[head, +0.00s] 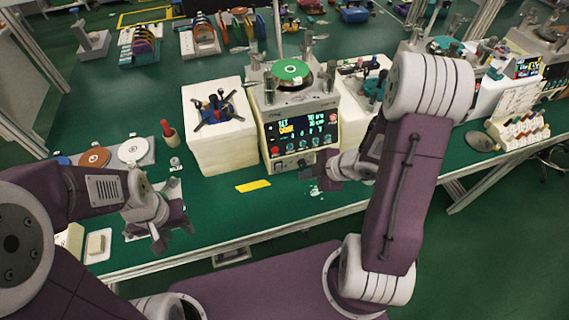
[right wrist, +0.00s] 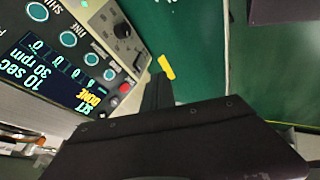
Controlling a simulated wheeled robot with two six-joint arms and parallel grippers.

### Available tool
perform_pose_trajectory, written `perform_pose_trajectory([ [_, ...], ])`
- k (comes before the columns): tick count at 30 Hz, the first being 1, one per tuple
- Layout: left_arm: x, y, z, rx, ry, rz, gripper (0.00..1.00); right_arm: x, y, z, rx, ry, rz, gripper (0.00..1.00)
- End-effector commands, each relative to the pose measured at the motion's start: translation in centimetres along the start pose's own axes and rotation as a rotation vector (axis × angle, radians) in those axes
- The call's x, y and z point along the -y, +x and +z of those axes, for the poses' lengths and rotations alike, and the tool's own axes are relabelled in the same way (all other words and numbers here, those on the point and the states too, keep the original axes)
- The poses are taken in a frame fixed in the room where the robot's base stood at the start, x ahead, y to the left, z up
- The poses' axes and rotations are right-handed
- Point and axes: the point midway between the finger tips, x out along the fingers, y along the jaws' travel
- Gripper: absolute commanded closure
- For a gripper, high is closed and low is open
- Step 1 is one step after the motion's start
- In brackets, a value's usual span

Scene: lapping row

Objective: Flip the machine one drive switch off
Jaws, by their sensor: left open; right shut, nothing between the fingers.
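Machine one (head: 290,100) is a pale lapping machine with a green disc on top, standing mid-table in the head view. Its lit panel (head: 300,130) faces me. In the right wrist view the panel (right wrist: 60,60) appears rotated, reading 10 sec, 30 rpm and DONE. A black knob (right wrist: 123,30) and a small switch-like part (right wrist: 139,62) sit on the panel's lower strip; I cannot tell the switch position. My right gripper (head: 322,172) is shut and empty, just in front of the panel's lower right. My left gripper (head: 172,232) is open and empty near the table's front left.
A white block (head: 212,150) with a blue spider-shaped part stands left of the machine. A yellow strip (head: 253,186) lies on the green table. Discs (head: 94,157) and a red-handled tool (head: 168,130) stand at left. A tray of bottles (head: 518,130) is at right.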

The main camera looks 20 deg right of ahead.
Motion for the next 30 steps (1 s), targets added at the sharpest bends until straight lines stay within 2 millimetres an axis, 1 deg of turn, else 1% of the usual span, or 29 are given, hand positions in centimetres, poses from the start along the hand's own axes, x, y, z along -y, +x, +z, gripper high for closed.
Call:
perform_pose_trajectory([
  [5,0.0,0.1,0.0,0.000,0.000,0.000,0.58,0.0,0.1,0.0,0.001,-0.001,0.000,1.00],
  [8,0.0,0.4,0.0,0.000,0.000,0.000,0.58,0.1,0.6,0.1,0.000,-0.001,-0.002,1.00],
  [11,0.0,1.1,0.1,0.000,0.000,0.000,0.58,0.2,2.2,0.1,-0.001,-0.003,-0.003,1.00],
  [16,0.1,2.5,0.3,0.000,0.000,0.000,0.58,0.3,5.9,0.1,-0.001,-0.003,-0.005,1.00],
  [23,0.1,3.6,0.4,0.000,0.000,0.000,0.58,0.2,10.7,0.1,0.000,-0.002,-0.004,1.00],
  [24,0.1,2.5,0.3,0.000,0.000,0.000,0.58,-1.1,10.3,-0.2,0.001,-0.003,0.001,1.00],
  [25,0.1,2.3,0.2,0.000,0.000,0.000,0.58,-1.6,10.4,-0.3,0.001,-0.004,0.001,1.00],
  [30,0.0,1.7,0.1,-0.001,0.000,0.000,0.58,-3.2,11.3,-0.3,0.001,-0.001,0.000,1.00],
])
